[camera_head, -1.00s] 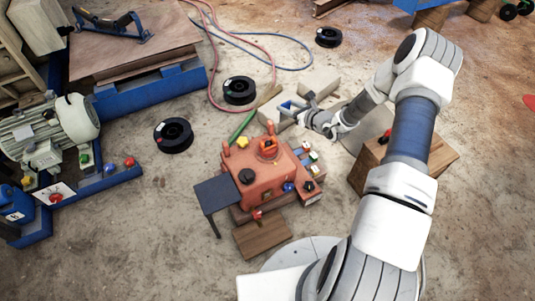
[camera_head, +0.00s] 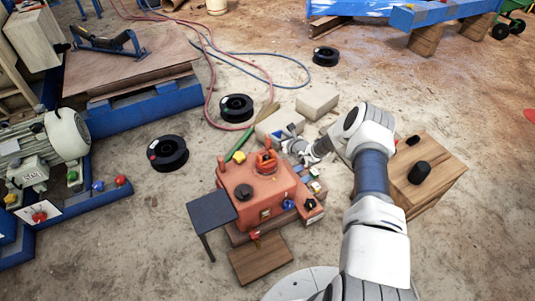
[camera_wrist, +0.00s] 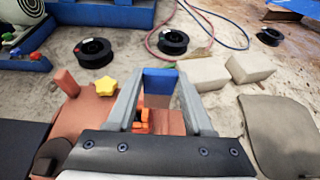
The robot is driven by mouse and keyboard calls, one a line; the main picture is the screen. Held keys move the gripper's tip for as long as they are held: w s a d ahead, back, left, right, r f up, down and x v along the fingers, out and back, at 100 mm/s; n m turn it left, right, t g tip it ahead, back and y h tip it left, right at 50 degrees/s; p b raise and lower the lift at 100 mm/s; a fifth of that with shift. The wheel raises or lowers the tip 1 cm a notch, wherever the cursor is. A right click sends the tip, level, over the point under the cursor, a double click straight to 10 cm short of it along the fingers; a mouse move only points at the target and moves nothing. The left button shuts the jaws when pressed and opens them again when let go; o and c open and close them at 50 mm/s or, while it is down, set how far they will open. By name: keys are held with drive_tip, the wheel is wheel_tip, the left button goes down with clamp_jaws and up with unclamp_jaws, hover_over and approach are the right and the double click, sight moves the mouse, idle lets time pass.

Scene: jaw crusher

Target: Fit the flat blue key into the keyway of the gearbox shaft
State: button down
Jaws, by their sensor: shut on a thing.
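The flat blue key (camera_wrist: 160,74) is between my fingertips in the wrist view, with my gripper (camera_wrist: 160,82) shut on it. The orange-red gearbox (camera_head: 258,188) stands on a wooden base. It also shows low in the wrist view (camera_wrist: 95,122), partly hidden by my gripper. A bright orange part rises from its top. I cannot make out the shaft's keyway.
Two pale blocks (camera_head: 317,102) lie behind the gearbox. A yellow star knob (camera_head: 239,157) and a dark knob (camera_head: 244,192) are on or by the gearbox. A wooden box (camera_head: 425,175) stands at right. Black spools (camera_head: 168,153) and hoses lie on the floor.

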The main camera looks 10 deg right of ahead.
drive_tip(key=shift+s+a+f+b, duration=0.2)
drive_tip(key=shift+a+f+b, duration=0.2)
drive_tip(key=shift+a+f, duration=0.55)
drive_tip(key=shift+s+a+f+b, duration=0.2)
drive_tip(key=shift+a+f+b, duration=0.3)
drive_tip(key=shift+f, duration=0.8)
drive_tip(key=shift+s+a+f+b, duration=0.2)
drive_tip(key=shift+a+f+b, duration=0.1)
drive_tip(key=shift+a+f, duration=0.7)
drive_tip(key=shift+d+f, duration=0.15)
drive_tip(key=shift+f, duration=0.15)
drive_tip(key=shift+c, duration=1.4)
unclamp_jaws()
